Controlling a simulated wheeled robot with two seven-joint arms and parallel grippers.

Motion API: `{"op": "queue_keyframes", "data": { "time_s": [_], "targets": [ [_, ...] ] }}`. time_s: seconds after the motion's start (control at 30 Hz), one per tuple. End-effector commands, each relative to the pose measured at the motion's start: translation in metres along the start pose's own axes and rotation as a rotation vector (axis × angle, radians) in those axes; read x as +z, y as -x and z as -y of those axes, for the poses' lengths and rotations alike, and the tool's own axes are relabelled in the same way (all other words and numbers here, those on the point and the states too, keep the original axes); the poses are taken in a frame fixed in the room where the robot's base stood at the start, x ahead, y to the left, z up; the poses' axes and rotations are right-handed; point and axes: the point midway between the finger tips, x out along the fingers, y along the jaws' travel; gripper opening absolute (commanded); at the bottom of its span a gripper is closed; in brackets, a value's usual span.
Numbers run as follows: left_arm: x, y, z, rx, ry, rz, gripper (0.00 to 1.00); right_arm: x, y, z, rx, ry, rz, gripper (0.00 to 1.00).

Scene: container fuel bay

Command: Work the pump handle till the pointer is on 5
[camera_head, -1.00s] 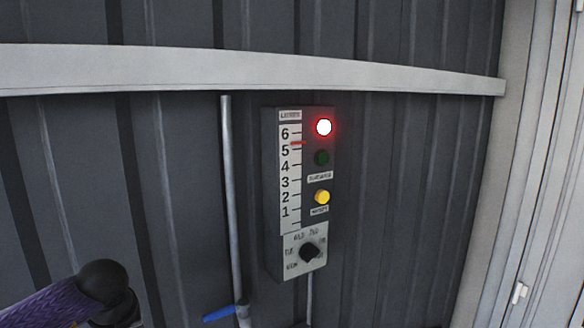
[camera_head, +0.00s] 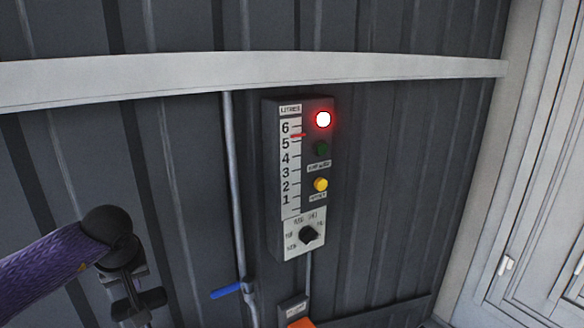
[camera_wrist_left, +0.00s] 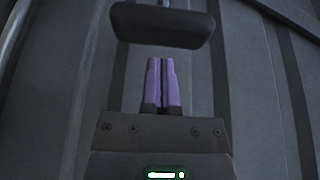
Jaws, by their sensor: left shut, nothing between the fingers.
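The gauge (camera_head: 291,165) on the wall box is marked 1 to 6 under the word LITRES. Its red pointer (camera_head: 298,135) stands between 5 and 6. A red lamp (camera_head: 323,119) glows beside the scale. My left gripper (camera_wrist_left: 163,62) is shut and empty, its purple fingers together in the left wrist view. A dark rounded bar (camera_wrist_left: 162,26), possibly the pump handle, lies just beyond the fingertips, apart from them. In the head view, my left arm enters at the lower left; its fingertips are not clear there. My right gripper is not in view.
The box also has a dark green lamp (camera_head: 322,149), a yellow button (camera_head: 321,184) and a black rotary knob (camera_head: 309,235). A pipe (camera_head: 235,180) with a blue lever (camera_head: 226,292) runs left of it. An orange item (camera_head: 300,323) shows at the bottom edge.

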Motion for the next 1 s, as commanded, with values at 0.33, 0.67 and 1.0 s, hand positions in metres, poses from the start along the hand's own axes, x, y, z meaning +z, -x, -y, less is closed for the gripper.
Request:
{"op": "queue_keyframes", "data": {
  "time_s": [0.33, 0.67, 1.0],
  "targets": [
    [0.007, -0.015, 0.000, -0.001, 0.000, 0.001, 0.00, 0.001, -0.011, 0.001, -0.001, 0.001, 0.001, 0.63],
    [0.019, -0.043, 0.000, -0.002, 0.000, 0.002, 0.00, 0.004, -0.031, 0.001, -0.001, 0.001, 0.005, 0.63],
    [0.031, -0.072, 0.001, -0.003, -0.001, 0.004, 0.00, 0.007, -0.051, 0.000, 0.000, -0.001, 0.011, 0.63]
  ]
}}
